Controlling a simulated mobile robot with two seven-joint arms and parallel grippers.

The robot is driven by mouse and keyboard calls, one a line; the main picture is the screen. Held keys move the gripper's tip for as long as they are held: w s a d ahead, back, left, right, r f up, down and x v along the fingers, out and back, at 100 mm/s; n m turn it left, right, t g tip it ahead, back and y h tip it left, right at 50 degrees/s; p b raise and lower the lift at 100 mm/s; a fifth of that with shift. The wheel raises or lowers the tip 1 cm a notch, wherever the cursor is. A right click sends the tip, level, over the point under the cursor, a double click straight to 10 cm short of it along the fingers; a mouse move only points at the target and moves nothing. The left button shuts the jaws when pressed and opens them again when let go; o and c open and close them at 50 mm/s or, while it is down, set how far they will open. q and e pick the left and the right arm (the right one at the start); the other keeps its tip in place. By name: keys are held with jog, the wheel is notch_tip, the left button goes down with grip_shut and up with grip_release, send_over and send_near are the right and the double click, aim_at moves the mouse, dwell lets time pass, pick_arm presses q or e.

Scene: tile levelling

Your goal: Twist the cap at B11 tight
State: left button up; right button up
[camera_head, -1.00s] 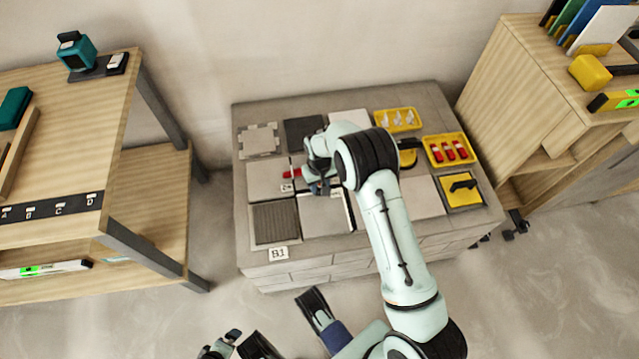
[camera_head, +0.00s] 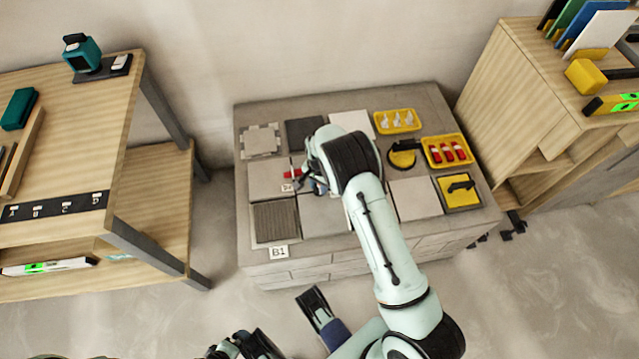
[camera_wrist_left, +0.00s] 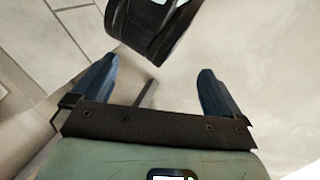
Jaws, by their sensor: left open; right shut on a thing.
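A red cap (camera_head: 296,173) shows at a joint between the tiles on the left part of the grey block. A small white label (camera_head: 287,188) lies just below it, too small to read. My right gripper (camera_head: 314,184) is down at the tiles right beside the red cap and is shut on it; the wrist and forearm hide the contact and the fingertips. My left gripper is open and empty in the left wrist view (camera_wrist_left: 155,88), over the floor. In the head view its arm shows at the bottom edge.
The grey block (camera_head: 330,258) carries several tiles, a label B1 (camera_head: 279,252), a yellow tray of red parts (camera_head: 447,151), a yellow tray of pale parts (camera_head: 397,120) and a round yellow tool (camera_head: 402,158). Wooden benches stand left (camera_head: 150,190) and right (camera_head: 490,90).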

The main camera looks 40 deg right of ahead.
jog(key=m, duration=0.4)
jog(key=shift+r+m+p, duration=0.1)
jog(key=shift+m+p, duration=0.2)
jog(key=shift+p, duration=0.1)
pick_arm(q)
jog(key=shift+s+d+r+g+p, duration=0.2)
jog(key=shift+s+d+r, duration=0.1)
jog(key=shift+s+r, duration=0.25)
jog(key=shift+s+d+r+g+p, duration=0.15)
jog(key=shift+s+d+r+g, duration=0.2)
jog(key=shift+s, duration=0.3)
pick_arm(e)
jog(key=m, duration=0.4)
jog(key=shift+m, duration=0.3)
jog(key=o, duration=1.1)
jog(key=shift+c, duration=0.2)
pick_arm(q)
jog(key=shift+r, duration=0.1)
jog(key=shift+g+h, duration=0.4)
jog(key=shift+g, duration=0.05)
jog(key=s+r+p, duration=0.1)
jog(key=s, duration=0.1)
jog(key=s+d+r+p, duration=0.1)
jog(key=r+p, duration=0.1)
jog(key=shift+s+d+r, duration=0.15)
jog(key=shift+s+r, duration=0.1)
jog(key=shift+s, duration=0.1)
pick_arm(e)
notch_tip(320, 180, up, 13)
